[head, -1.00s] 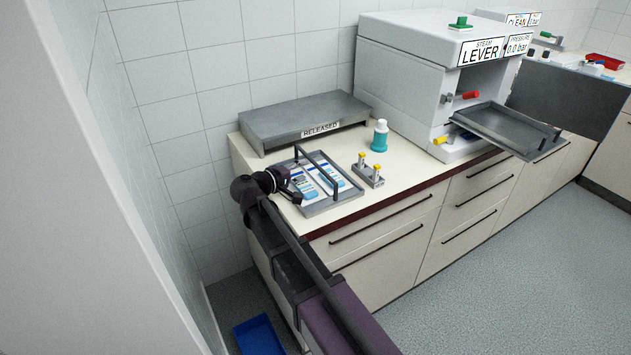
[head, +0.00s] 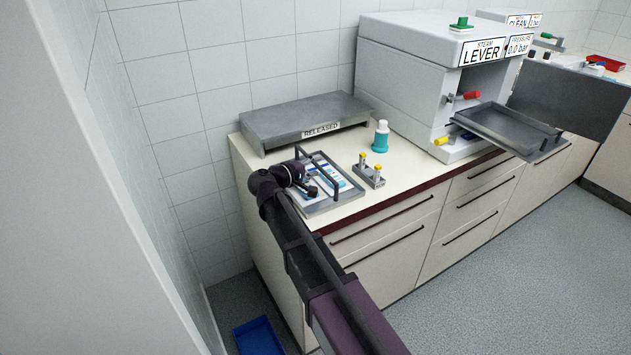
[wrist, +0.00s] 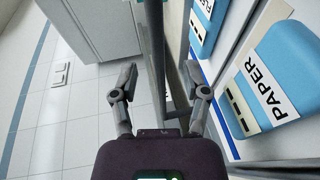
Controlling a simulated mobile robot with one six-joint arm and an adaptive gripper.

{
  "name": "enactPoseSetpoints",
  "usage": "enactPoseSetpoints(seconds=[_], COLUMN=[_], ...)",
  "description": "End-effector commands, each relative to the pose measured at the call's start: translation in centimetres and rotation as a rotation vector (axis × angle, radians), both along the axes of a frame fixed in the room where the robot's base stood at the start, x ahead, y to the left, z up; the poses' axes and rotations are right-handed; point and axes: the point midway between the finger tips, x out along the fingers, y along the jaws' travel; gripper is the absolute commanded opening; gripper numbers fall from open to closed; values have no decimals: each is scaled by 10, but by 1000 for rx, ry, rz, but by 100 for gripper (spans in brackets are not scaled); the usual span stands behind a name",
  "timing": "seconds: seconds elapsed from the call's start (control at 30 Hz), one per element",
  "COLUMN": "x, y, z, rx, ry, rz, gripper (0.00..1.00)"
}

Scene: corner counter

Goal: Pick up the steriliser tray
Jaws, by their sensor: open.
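The steriliser tray (head: 338,204) is a grey metal tray with raised bar handles, on the counter's left part. It holds blue and white packs; a pack labelled PAPER (wrist: 287,85) shows at the right of the wrist view. My gripper (head: 308,186) is over the tray's left side and hides part of it and the near handle. In the wrist view my gripper (wrist: 160,72) is open, and a grey handle bar (wrist: 155,30) runs between its fingers. I cannot tell whether they touch it.
A grey stand marked RELEASED (head: 300,118) is behind the tray. A teal and white bottle (head: 381,137) and a small holder with yellow-topped vials (head: 370,176) stand to the right. The steriliser (head: 430,80) has its door open and a grey tray (head: 507,128) extending out.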

Motion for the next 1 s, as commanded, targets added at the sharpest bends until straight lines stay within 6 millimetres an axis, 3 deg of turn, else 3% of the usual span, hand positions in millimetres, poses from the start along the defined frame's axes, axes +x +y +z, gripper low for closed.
enactPoseSetpoints(seconds=[0.7, 0.9, 1.0], x=[7, 8, 8], y=[-8, -8, -8], z=[-2, -2, -2], rx=[0, 0, 0], ry=[0, 0, 0], rz=[-1, -2, -2], gripper=[60, 0, 0])
